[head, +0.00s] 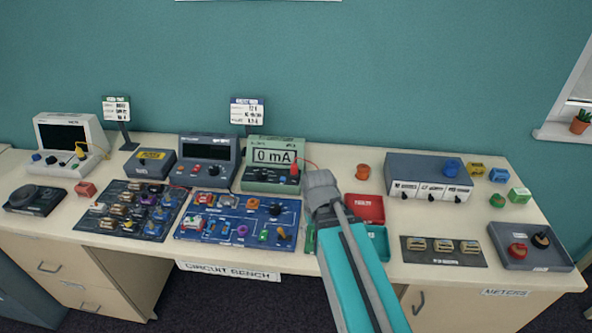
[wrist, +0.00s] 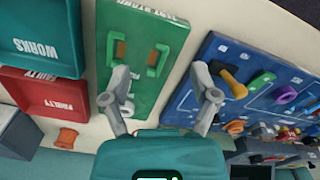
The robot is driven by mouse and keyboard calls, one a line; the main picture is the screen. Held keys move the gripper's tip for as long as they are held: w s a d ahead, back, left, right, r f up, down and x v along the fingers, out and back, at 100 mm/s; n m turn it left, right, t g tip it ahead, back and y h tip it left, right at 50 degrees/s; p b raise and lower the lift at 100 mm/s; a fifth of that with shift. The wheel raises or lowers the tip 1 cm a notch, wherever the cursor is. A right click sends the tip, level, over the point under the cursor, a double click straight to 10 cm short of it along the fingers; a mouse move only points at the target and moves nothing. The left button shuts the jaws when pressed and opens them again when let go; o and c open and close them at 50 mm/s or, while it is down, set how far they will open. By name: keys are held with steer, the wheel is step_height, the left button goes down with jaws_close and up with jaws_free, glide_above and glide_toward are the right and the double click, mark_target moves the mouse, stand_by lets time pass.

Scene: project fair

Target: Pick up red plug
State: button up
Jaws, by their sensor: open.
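The red plug (head: 295,164) stands at the right front of the pale green meter (head: 257,178), with a thin red lead running from it. The meter's display reads 0 mA. My gripper (head: 322,190) is just right of the plug and meter in the head view, over the front middle of the bench. In the wrist view my gripper (wrist: 164,90) has its two fingers spread wide with nothing between them. Below the fingers lie the edge of a green test stand board (wrist: 142,20) and bare bench. I cannot make out the red plug in the wrist view.
A blue circuit board (head: 215,232) lies left of my arm. A red FAULTY tray (head: 364,208) and a teal WORKS tray (wrist: 43,35) are on its right. An orange spool (head: 362,172) stands behind the trays. A grey meter (head: 207,150) stands left of the green one.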

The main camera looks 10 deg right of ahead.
steer(key=w+r+n+p, duration=0.4)
steer(key=w+n, duration=0.1)
steer(key=w, duration=0.3)
steer(key=w+r+n+p, duration=0.4)
steer(key=w+r+n, duration=0.1)
steer(key=w, duration=0.3)
step_height(320, 180, up, 6)
steer(key=f+n+p, duration=0.1)
steer(key=n+p, duration=0.5)
steer(key=n, duration=0.3)
glide_above(294, 163)
steer(key=shift+s+d+r, duration=0.1)
steer(key=shift+d+r, duration=0.1)
steer(key=shift+d, duration=0.05)
steer(key=shift+f, duration=0.1)
step_height(294, 163, down, 8)
steer(key=b, duration=0.8)
steer(key=shift+f+b, duration=0.2)
steer(key=shift+b, duration=0.1)
steer(key=shift+f, duration=0.1)
steer(key=shift+a+f+b, duration=0.2)
steer(key=shift+f+b, duration=2.35)
steer(key=shift+b, duration=0.05)
steer(key=shift+c, duration=0.3)
jaws_close()
